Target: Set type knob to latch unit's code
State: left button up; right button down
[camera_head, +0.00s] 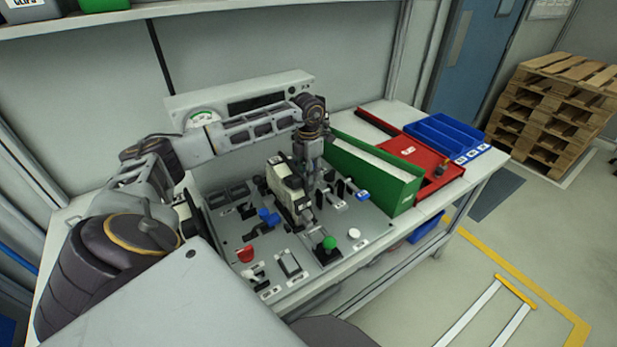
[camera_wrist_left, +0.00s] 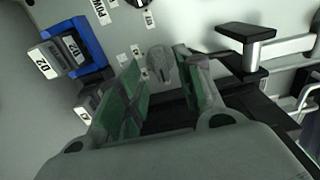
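My left gripper (camera_head: 303,220) reaches down over the grey control panel (camera_head: 225,228) in the head view. In the left wrist view, its green-padded fingers (camera_wrist_left: 158,92) stand apart. A small grey knob (camera_wrist_left: 160,62) shows between and just beyond the fingertips; I cannot tell if they touch it. Its label and pointer setting cannot be read. A unit in a blue holder (camera_wrist_left: 88,42) carries labels that read D2 and sits left of the fingers in the wrist view. My right gripper is not in view.
The panel also bears a red button (camera_head: 245,254), a green knob (camera_head: 329,243), a white knob (camera_head: 354,234) and several switches. Black-topped levers (camera_wrist_left: 245,33) stand close right of the fingers. A green bin (camera_head: 375,172), red tray (camera_head: 432,180) and blue tray (camera_head: 446,136) lie to the right.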

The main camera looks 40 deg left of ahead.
pick_arm(q)
notch_tip(320, 180, up, 9)
dwell(0.5)
jog(key=shift+r, duration=0.15)
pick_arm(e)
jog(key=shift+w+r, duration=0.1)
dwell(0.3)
